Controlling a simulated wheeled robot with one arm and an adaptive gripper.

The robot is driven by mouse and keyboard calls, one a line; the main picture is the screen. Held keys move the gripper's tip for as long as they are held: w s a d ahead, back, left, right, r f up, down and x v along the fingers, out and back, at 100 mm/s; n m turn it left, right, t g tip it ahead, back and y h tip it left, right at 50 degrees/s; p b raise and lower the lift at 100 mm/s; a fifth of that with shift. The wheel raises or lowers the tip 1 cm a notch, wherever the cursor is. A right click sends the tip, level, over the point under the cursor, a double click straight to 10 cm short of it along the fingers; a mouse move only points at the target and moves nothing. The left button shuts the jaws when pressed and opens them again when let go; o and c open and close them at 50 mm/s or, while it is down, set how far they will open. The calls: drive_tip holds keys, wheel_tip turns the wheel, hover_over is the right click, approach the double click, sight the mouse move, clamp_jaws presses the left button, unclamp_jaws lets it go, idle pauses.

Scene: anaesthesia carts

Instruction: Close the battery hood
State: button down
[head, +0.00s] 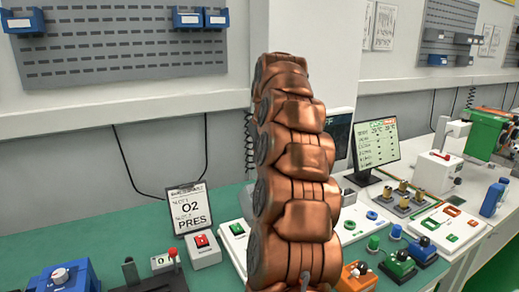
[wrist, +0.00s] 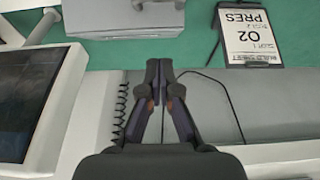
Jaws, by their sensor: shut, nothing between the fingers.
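I cannot pick out a battery hood for certain in either view. In the wrist view my gripper (wrist: 165,70) is shut and empty, its dark fingertips together in front of the grey wall and the edge of the green bench. A pale grey device (wrist: 120,22) with a dark part on its side lies beyond the fingertips at the top of the wrist view, cut off by the edge; I cannot tell whether it is a hood. In the head view my copper-coloured arm stands upright in the middle and hides part of the bench; my gripper does not show there.
A clipboard sign (head: 190,206) stands on the green bench (head: 125,243), left of my arm. Near it are a red-button box (head: 203,249) and a blue device (head: 63,279). Right of my arm stand a monitor (head: 376,147), a white machine (head: 437,172) and several small coloured fixtures.

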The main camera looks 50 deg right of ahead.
drive_tip(key=p+x, duration=0.1)
drive_tip(key=x, duration=0.4)
drive_tip(key=shift+s+a+f, duration=0.2)
drive_tip(key=shift+s+f, duration=0.1)
drive_tip(key=shift+s, duration=0.3)
drive_tip(key=shift+s+a+f, duration=0.15)
drive_tip(key=shift+s+f, duration=0.15)
drive_tip(key=shift+s, duration=0.3)
drive_tip(key=shift+s+a+f+p, duration=0.15)
drive_tip(key=shift+s+f+p, duration=0.15)
drive_tip(key=shift+s+f, duration=0.1)
drive_tip(key=shift+s+a+f+b, duration=0.1)
drive_tip(key=shift+s+b, duration=0.05)
drive_tip(key=shift+b, duration=0.15)
